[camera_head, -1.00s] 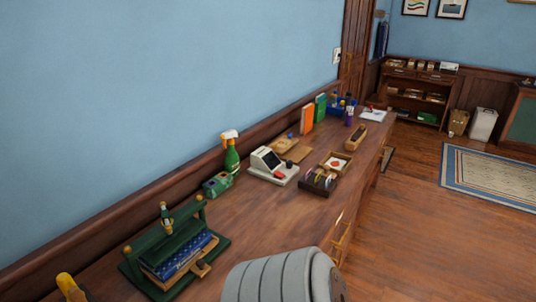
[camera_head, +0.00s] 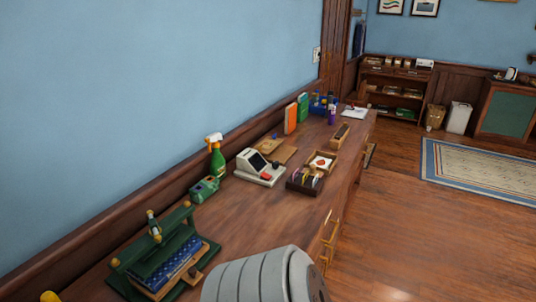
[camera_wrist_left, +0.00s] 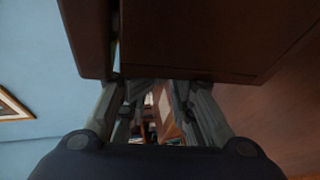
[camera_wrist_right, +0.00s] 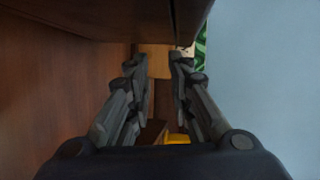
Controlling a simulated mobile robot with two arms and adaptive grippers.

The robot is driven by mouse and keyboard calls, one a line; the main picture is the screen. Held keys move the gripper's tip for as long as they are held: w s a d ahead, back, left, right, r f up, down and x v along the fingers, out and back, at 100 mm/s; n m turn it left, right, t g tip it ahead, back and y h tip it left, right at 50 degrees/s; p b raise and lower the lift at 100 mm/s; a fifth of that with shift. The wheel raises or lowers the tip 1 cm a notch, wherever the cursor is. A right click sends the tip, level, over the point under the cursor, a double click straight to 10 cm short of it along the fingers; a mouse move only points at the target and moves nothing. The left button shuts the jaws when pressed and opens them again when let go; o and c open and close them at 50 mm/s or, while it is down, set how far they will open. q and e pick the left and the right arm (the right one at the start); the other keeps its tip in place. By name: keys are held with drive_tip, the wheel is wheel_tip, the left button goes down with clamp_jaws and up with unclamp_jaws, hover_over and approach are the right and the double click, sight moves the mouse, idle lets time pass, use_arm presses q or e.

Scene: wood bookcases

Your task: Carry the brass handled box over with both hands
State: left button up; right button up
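A similar dark wooden surface (camera_wrist_right: 90,20) crosses the top of the right wrist view. My left gripper (camera_wrist_left: 153,92) and my right gripper (camera_wrist_right: 158,75) each show two fingers with a gap between the tips. What lies between them is unclear. Neither gripper shows in the head view, only a grey rounded part of mine at the bottom.
A long wooden desk (camera_head: 260,222) runs along the blue wall. It bears a green press (camera_head: 160,250), a spray bottle (camera_head: 217,160), a card terminal (camera_head: 260,167) and a tape holder (camera_head: 305,180). Open floor (camera_head: 430,235) lies to the right, with a rug (camera_head: 480,172) and a shelf (camera_head: 395,92) beyond.

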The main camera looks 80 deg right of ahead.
use_arm(q)
drive_tip(key=shift+a+r, duration=0.35)
drive_tip(key=o, duration=0.7)
drive_tip(key=shift+a, duration=0.15)
use_arm(e)
drive_tip(key=shift+d+r, duration=0.1)
drive_tip(key=shift+d, duration=0.45)
drive_tip(key=o, duration=0.5)
use_arm(q)
drive_tip(key=v, duration=1.2)
drive_tip(key=shift+f, duration=0.25)
use_arm(e)
drive_tip(key=v, duration=1.2)
drive_tip(key=shift+d, duration=0.1)
use_arm(q)
drive_tip(key=shift+a, duration=0.1)
